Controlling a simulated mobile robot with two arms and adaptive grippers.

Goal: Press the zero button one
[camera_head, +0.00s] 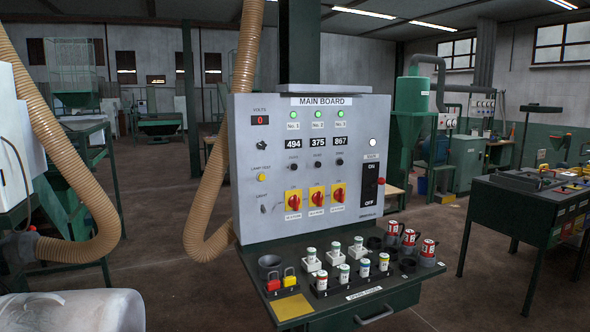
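The main board (260,215) is a grey upright panel in the middle of the head view. Three number displays read 494 (293,142), 375 (318,140) and 867 (341,138), with lit green lamps above them marked No. 1 to No. 3. Under each display sits a small dark round button: the left one under 494 (294,166), the middle one (317,164) and the right one (339,162). Their small labels are too blurred to read. Neither gripper is in view, and nothing covers the buttons.
Three red-yellow rotary switches (316,196) and a black ON/OFF switch (369,184) sit on the panel. The shelf (290,306) below holds padlocks and several fuses. Ribbed hoses (205,205) hang left of the board. Open floor (430,225) lies to its right.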

